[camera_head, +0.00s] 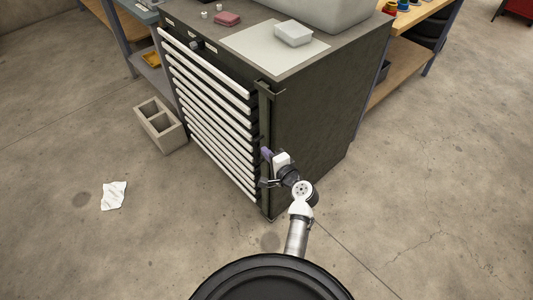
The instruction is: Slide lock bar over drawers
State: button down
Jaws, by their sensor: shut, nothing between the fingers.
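A dark tool cabinet stands in the middle, with a stack of drawers (212,110) with long white pulls on its front. The lock bar (265,115) is a dark upright bar along the right edge of the drawer front. It is beside the drawer ends, and the white pulls show uncovered to its left. My gripper (265,183) is at the lower part of the bar, shut and empty. It is close against the bar, but I cannot tell if it touches. The wrist and fingers hide a part of the bar there.
A grey bin (325,10), a white box (293,33) and a red item (227,19) are on the cabinet top. A concrete block (160,132) stands left of the cabinet, and crumpled paper (114,196) lies on the floor. The floor in front is mostly clear.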

jog(key=b+v, duration=0.1)
jog(key=v, duration=0.8)
jog(key=shift+f+b, duration=0.2)
jog(key=shift+b, duration=0.2)
jog(key=shift+d, duration=0.1)
